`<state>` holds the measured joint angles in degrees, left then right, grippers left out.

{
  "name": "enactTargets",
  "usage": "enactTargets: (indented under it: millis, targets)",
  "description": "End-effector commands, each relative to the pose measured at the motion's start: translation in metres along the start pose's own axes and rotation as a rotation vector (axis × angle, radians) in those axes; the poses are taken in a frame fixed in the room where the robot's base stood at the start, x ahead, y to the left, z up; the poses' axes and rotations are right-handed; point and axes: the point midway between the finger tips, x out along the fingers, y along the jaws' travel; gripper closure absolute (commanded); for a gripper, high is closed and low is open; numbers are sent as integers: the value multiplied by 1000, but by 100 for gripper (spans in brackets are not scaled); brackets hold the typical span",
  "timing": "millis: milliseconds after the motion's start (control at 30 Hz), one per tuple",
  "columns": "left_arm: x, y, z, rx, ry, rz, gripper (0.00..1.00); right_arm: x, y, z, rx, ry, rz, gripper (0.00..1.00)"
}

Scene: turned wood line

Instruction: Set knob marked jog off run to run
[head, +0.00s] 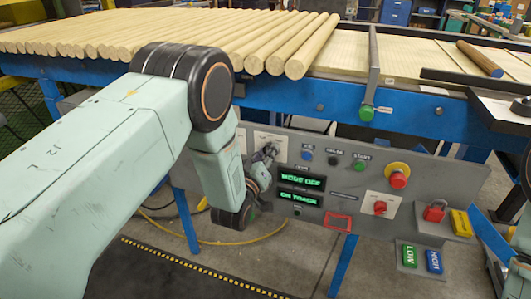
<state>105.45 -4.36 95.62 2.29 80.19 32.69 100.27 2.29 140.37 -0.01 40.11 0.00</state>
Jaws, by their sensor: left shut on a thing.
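The control panel (340,207) hangs below the blue table frame. On its left part is a pale plate (281,142) where the selector knob sits. My left gripper (268,153) reaches this plate from the left and is shut on the knob, whose body and pointer are mostly hidden by the fingers. The plate's markings are too small to read. The upper green display (301,179) appears to read "MODE OFF". A second display line (299,198) is lit below it. My right gripper does not show.
Right of the knob are blue, black and green buttons (359,164), a red mushroom button (398,179) on yellow, a red switch (380,207) and a red padlock (435,212). Wooden rods (265,45) lie on the table above. Green and blue tags (433,261) hang at lower right.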

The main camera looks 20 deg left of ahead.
Motion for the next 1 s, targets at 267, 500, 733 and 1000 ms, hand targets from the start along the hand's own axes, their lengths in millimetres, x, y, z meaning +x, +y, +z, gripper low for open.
enactTargets:
  millis: [267,500,733,1000]
  targets:
    - [0,1,0,228,-2,0,99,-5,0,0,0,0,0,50]
    - [0,2,1,426,-2,0,99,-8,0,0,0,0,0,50]
    - [0,2,1,570,-2,0,99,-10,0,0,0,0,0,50]
    - [0,2,2,662,-2,0,99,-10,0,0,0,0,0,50]
